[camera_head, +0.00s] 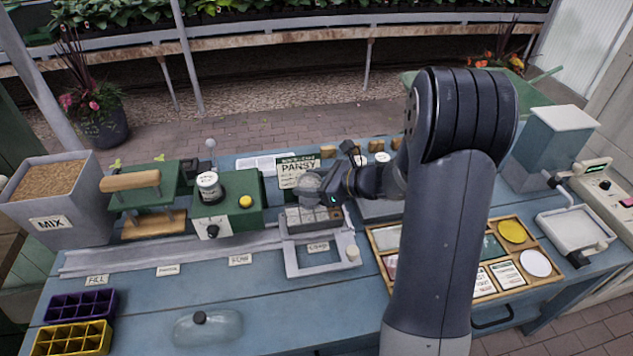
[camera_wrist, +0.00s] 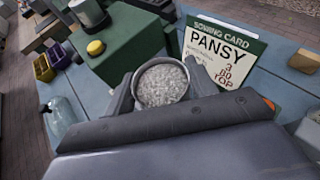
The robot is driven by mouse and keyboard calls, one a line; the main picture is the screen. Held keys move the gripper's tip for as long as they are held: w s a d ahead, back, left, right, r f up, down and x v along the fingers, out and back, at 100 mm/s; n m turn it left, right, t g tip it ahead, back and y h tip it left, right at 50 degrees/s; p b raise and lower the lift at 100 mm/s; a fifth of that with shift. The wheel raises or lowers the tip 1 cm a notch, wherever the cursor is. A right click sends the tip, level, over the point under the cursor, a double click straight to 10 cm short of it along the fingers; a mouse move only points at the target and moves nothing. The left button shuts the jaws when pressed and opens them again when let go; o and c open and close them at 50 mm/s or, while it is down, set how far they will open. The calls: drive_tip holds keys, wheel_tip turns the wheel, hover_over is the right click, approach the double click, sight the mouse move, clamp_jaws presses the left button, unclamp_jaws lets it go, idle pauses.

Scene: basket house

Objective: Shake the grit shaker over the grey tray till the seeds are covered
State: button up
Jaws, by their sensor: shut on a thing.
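My gripper (camera_head: 325,190) is shut on the grit shaker (camera_wrist: 162,82). The wrist view looks onto its round end, full of pale speckled grit, between my fingers (camera_wrist: 160,92). In the head view the shaker (camera_head: 308,186) is a small grey round shape, partly hidden by my gripper; its exact tilt is unclear. Below it is the grey tray (camera_head: 306,222), with several cells, at the back of a light grey frame (camera_head: 293,262). The shaker appears to be above the tray, apart from it. I cannot make out seeds or grit in the cells.
A green box with a yellow button (camera_head: 245,201) stands just left of the tray. A PANSY card (camera_head: 298,170) stands behind. A wooden organiser (camera_head: 540,262) lies to the right, partly behind my arm.

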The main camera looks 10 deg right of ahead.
drive_tip(key=d, duration=0.8)
idle(3.0)
drive_tip(key=shift+r, duration=0.15)
drive_tip(key=shift+r+p, duration=2.2)
drive_tip(key=shift+r, duration=0.7)
